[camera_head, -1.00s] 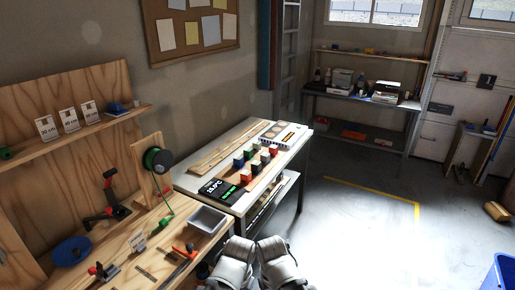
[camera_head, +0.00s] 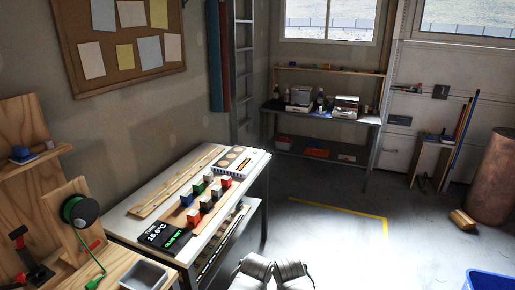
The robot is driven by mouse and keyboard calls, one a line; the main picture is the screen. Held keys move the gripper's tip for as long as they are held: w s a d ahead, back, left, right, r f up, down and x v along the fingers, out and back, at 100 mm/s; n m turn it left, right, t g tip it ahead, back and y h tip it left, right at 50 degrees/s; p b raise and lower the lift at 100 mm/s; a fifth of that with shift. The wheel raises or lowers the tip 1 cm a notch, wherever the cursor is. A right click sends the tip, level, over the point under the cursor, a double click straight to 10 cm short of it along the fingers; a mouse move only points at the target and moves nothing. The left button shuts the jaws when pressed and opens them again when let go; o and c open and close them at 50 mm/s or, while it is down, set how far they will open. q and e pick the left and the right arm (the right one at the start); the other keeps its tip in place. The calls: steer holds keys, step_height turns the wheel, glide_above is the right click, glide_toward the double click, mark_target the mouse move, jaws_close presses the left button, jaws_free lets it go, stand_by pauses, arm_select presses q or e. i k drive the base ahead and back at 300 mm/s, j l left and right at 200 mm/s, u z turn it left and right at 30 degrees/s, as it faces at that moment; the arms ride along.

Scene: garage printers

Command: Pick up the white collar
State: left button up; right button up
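I cannot make out a white collar for certain in this view. On the white table (camera_head: 128,225) stand several small blocks in two rows, with coloured faces in red, green, blue, orange and black, and some pale faces; they are too small to tell if any is a collar. Two pale grey parts of my own arms show at the bottom centre, close together and away from the table. My gripper fingers do not show.
A dark display (camera_head: 163,236) reading 15.0°C and a white panel with round discs (camera_head: 240,161) lie on the white table. A wooden bench with a green spool (camera_head: 80,211) and grey tray (camera_head: 146,275) is at left. A blue bin (camera_head: 490,281) is lower right. The middle floor is clear.

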mark_target(208, 176)
steer(key=i+l+z, duration=0.35)
steer(key=i, duration=0.4)
steer(key=i+z, duration=0.35)
steer(key=i, duration=0.4)
steer(key=i+u, duration=0.35)
steer(key=i, duration=0.15)
steer(key=i+l+u, duration=0.35)
steer(key=i+u, duration=0.2)
steer(key=u, duration=0.25)
steer(key=i+l+u, duration=0.1)
steer(key=u, duration=0.4)
steer(key=i+l+u, duration=0.2)
steer(key=u, duration=0.25)
steer(key=i+l+u, duration=0.25)
steer(key=u, duration=0.25)
steer(key=i+l+u, duration=0.1)
steer(key=u, duration=0.25)
steer(key=i+l+u, duration=0.2)
steer(key=u, duration=0.15)
steer(key=i+l+u, duration=0.1)
steer(key=u, duration=0.25)
steer(key=l, duration=0.1)
